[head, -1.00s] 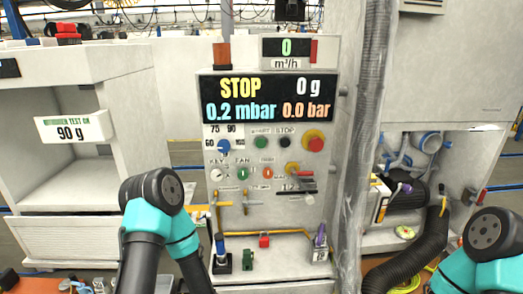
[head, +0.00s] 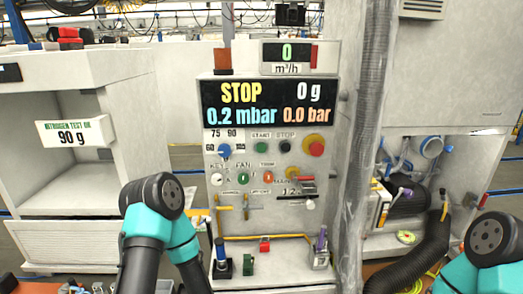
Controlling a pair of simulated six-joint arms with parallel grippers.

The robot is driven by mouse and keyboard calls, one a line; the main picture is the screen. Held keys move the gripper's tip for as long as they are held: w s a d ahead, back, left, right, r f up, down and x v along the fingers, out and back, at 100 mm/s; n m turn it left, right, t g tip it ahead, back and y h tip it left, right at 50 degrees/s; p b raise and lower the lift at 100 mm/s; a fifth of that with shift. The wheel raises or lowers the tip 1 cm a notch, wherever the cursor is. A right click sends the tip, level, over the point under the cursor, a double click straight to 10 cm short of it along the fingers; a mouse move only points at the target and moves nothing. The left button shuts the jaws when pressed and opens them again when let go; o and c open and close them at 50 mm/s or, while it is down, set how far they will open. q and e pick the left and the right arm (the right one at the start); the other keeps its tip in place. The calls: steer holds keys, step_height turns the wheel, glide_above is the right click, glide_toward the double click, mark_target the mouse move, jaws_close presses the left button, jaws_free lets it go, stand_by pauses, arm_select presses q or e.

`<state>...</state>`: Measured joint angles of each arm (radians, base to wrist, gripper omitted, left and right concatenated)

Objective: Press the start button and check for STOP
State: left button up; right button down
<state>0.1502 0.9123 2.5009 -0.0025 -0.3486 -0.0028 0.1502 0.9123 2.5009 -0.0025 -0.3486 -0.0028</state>
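The control panel (head: 230,185) stands upright at the centre. Its black display (head: 268,103) reads a yellow "STOP", "0 g", "0.2 mbar" and "0.0 bar". The green start button (head: 261,148) sits under the "START" label, with the dark stop button (head: 284,147) to its right. A red mushroom button (head: 315,148) on a yellow base is farther right. My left arm's links show at the lower left, in front of the panel's lower left side, and part of my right arm shows at the lower right corner. Neither gripper is visible. Nothing is seen touching the start button.
A blue knob (head: 224,151) and smaller switches surround the buttons. A ledge below holds a blue-topped black fitting (head: 221,262) and a red block (head: 265,245). A wrapped vertical column (head: 362,150) stands right of the panel; a black corrugated hose (head: 430,250) lies farther right.

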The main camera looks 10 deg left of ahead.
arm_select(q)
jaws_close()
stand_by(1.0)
